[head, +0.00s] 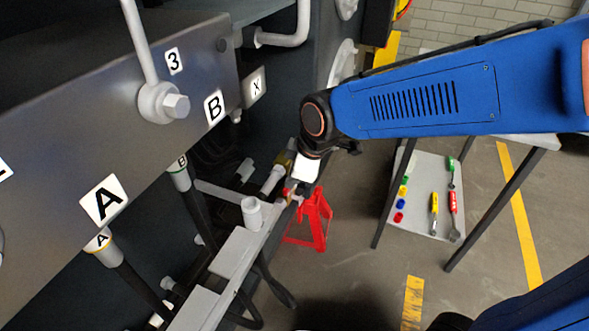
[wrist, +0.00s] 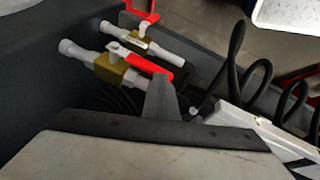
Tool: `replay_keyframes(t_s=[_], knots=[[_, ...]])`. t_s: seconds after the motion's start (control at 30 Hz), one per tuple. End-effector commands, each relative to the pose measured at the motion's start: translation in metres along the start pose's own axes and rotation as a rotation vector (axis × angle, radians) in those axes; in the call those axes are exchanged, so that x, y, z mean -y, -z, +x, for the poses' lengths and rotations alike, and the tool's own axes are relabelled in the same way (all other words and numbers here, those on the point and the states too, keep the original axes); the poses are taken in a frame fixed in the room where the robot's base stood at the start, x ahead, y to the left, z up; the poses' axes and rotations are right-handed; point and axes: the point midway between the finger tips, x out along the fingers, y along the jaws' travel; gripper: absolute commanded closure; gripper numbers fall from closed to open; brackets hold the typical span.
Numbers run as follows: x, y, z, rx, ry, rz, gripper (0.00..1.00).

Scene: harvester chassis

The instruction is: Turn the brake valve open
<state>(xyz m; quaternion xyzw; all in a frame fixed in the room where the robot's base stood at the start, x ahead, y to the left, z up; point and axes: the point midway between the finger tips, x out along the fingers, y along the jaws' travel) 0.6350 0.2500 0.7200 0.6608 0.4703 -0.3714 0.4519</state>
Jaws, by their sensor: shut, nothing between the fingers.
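Two brass-bodied valves sit side by side on grey pipes in the wrist view. The nearer valve (wrist: 112,69) has a red lever (wrist: 148,64) slanting down to the right. The farther valve (wrist: 137,45) carries a small label too small to read; a red part rises behind it. I cannot tell which one is the brake valve. My gripper (wrist: 161,84) is shut and empty, its grey fingertip close to the red lever's end; contact is unclear. In the head view my gripper (head: 297,190) is low beside the chassis, mostly covering the valves.
A grey rail (head: 230,262) with an upright pipe stub runs left of my gripper. A red stand (head: 312,222) is on the floor behind. Coiled black hoses (wrist: 262,82) lie right of the valves. A chassis panel (head: 130,120) fills the left; a tool table (head: 425,195) stands right.

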Motion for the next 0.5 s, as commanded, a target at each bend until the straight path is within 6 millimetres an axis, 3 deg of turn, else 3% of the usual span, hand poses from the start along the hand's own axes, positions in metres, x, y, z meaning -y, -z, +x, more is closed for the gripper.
replay_keyframes(t_s=[0.5], knots=[[0.013,-0.005,0.017,0.003,0.004,0.001,1.0]])
